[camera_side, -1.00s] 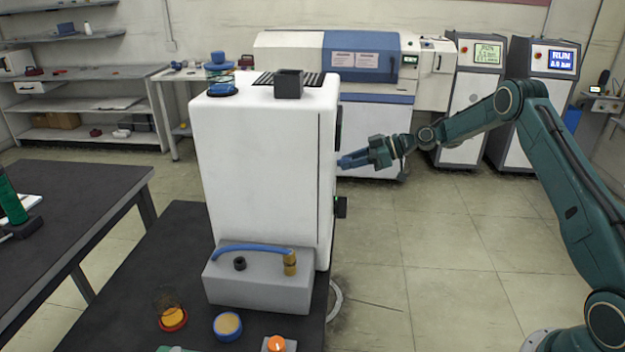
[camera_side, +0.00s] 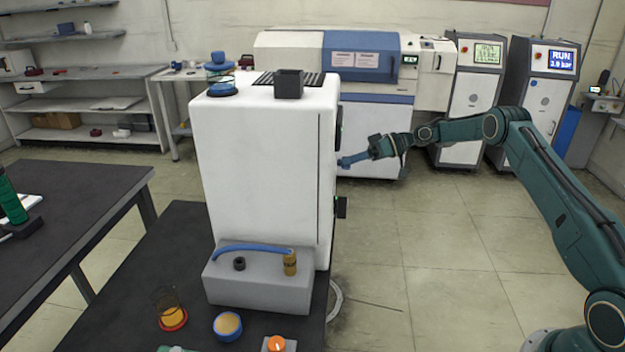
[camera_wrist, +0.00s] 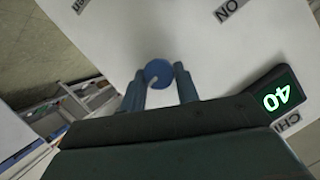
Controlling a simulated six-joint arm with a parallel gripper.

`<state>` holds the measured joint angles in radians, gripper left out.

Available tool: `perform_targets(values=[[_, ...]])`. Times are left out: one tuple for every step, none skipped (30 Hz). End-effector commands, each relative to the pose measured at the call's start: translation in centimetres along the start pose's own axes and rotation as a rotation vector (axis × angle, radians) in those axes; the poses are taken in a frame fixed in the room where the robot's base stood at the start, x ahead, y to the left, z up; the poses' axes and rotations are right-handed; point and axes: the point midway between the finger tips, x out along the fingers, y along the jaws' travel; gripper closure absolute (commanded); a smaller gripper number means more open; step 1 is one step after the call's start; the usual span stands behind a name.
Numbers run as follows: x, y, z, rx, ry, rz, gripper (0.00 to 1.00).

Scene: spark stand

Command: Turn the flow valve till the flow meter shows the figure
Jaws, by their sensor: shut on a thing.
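A round blue knob (camera_wrist: 158,73) sits on the white face of the tall white cabinet (camera_side: 262,170). In the wrist view, my gripper (camera_wrist: 160,82) has one blue finger on each side of the knob and is shut on it. In the side view, my gripper (camera_side: 358,157) reaches the cabinet's right face from the right; that face is mostly hidden there. A small dark display (camera_wrist: 277,100) shows a green 40, turned over in the wrist view. The label beside it begins CHI and is cut off. I cannot tell which display is the flow meter.
A grey block (camera_side: 260,285) with a blue hose stands before the cabinet. A blue-rimmed dish (camera_side: 228,326) and an orange knob (camera_side: 277,344) are at the bench front. Floor right of the cabinet is clear.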

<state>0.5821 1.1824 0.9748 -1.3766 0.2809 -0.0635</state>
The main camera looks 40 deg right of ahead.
Motion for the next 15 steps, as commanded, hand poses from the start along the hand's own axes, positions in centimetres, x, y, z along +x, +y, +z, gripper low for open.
perform_targets(values=[[-0.07, 0.1, 0.05, 0.023, 0.001, -0.01, 0.92], [-0.08, 0.13, 0.03, 0.037, 0.001, -0.015, 0.92], [-0.08, 0.12, 0.03, 0.055, 0.001, -0.023, 0.92], [-0.09, 0.12, 0.01, 0.066, 0.001, -0.028, 0.92], [-0.08, 0.13, 0.04, 0.077, 0.001, -0.032, 0.92], [-0.07, 0.16, 0.05, 0.092, 0.001, -0.037, 0.92], [-0.08, 0.16, 0.03, 0.1, 0.001, -0.04, 0.92], [-0.08, 0.15, 0.03, 0.109, 0.001, -0.044, 0.92], [-0.08, 0.14, 0.02, 0.117, 0.001, -0.048, 0.92], [-0.08, 0.14, 0.01, 0.124, 0.001, -0.051, 0.92], [-0.08, 0.14, 0.01, 0.129, 0.001, -0.052, 0.92], [-0.08, 0.16, 0.01, 0.134, 0.001, -0.054, 0.92], [-0.08, 0.16, 0.02, 0.138, 0.001, -0.056, 0.92], [-0.08, 0.17, 0.03, 0.141, 0.001, -0.057, 0.92], [-0.08, 0.17, 0.03, 0.144, 0.002, -0.057, 0.92]])
